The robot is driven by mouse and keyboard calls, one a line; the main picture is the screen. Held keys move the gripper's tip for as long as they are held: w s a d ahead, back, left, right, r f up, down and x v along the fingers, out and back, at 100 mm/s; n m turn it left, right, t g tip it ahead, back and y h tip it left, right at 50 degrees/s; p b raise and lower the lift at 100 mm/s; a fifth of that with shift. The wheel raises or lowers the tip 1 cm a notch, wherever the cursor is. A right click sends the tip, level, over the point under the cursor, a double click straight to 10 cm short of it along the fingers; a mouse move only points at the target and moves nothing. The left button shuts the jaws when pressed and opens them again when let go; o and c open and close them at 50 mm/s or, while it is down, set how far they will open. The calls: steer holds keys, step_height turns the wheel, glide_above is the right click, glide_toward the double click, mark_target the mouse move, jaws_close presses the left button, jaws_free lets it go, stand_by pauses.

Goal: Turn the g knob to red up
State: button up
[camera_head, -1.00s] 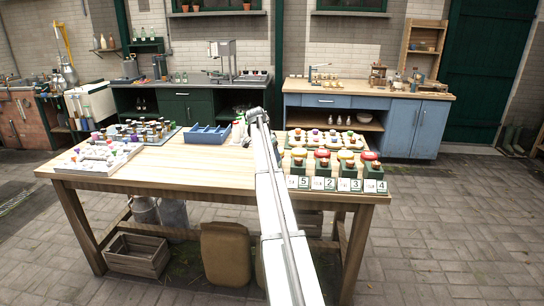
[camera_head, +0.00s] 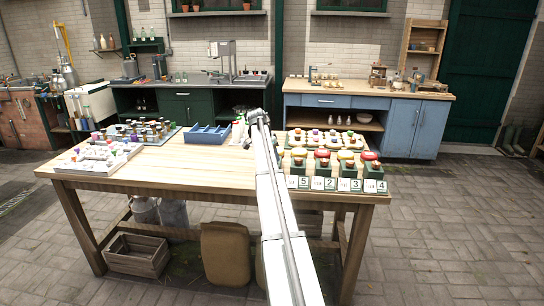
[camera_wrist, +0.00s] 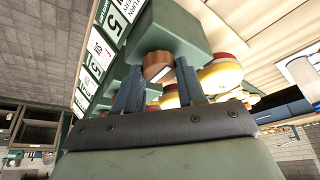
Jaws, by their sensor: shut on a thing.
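In the wrist view my gripper (camera_wrist: 160,78) has its two blue fingers closed on either side of a copper-brown knob (camera_wrist: 156,63). The knob is on the face of a green box (camera_wrist: 180,30). A pale mark shows at the knob's lower edge; no red mark can be made out on it. In the head view my white arm reaches over the table and hides the gripper and part of the box row. Green boxes with brown knobs (camera_head: 326,166) show right of it.
Red and yellow round tops (camera_wrist: 222,72) sit close to the right finger. On the wooden table (camera_head: 200,173) stand a blue divided tray (camera_head: 207,135) and a pale tray of small items (camera_head: 97,160). The table's middle left is clear.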

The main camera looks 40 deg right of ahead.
steer(key=shift+n, duration=0.3)
steer(key=n, duration=0.1)
steer(key=n+t, duration=0.1)
steer(key=n, duration=0.1)
steer(key=shift+s+n+t, duration=0.2)
steer(key=shift+n+t, duration=0.1)
steer(key=n, duration=0.2)
steer(key=n+t+y, duration=0.1)
steer(key=n, duration=0.1)
steer(key=shift+s+d+n+t, duration=0.1)
steer(key=shift+d+n+t, duration=0.05)
steer(key=shift+n+t, duration=0.15)
steer(key=n, duration=0.2)
steer(key=n+t+y, duration=0.1)
steer(key=n, duration=0.1)
steer(key=shift+d+y, duration=0.1)
steer(key=shift+y, duration=0.2)
steer(key=shift+d+n+y, duration=0.1)
steer(key=shift+n+y, duration=0.8)
steer(key=shift+n, duration=1.6)
steer(key=o, duration=1)
steer(key=shift+o, duration=0.2)
